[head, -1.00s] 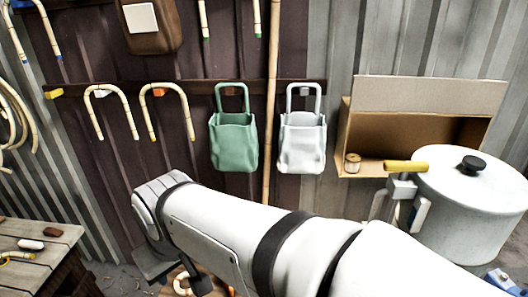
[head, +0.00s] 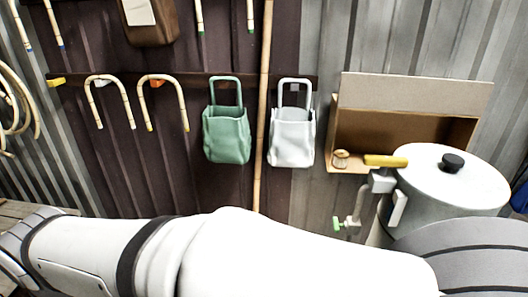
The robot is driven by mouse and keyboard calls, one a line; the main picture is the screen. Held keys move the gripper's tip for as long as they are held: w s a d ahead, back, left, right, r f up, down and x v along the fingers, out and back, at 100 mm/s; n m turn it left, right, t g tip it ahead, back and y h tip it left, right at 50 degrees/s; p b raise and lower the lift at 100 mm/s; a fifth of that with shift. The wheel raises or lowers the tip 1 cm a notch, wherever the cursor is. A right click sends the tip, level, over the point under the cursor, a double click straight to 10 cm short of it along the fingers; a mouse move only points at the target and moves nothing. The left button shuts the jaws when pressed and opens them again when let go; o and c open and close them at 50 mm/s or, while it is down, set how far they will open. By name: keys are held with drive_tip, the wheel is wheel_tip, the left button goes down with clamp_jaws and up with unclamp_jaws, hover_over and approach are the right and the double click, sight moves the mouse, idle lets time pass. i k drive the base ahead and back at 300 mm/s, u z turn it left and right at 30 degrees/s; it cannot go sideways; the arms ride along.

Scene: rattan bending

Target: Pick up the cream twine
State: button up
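My arm crosses the bottom of the head view and runs out at the lower left. My gripper is out of the picture, so whether it is open or shut does not show.
A white pot with a yellow-handled valve (head: 385,161) stands right of the spool. Green (head: 227,134) and white (head: 292,138) bags hang left of the box. A bamboo pole (head: 263,110) and bent canes hang on the wall.

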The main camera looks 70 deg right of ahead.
sight(341, 156)
drive_tip(key=u, duration=0.1)
drive_tip(key=k, duration=0.55)
drive_tip(key=z, duration=2.4)
drive_tip(key=i, duration=0.65)
drive_tip(key=u, duration=0.15)
drive_tip(key=k, duration=0.9)
drive_tip(key=u, duration=0.15)
drive_tip(key=i, duration=0.9)
drive_tip(key=z, duration=0.05)
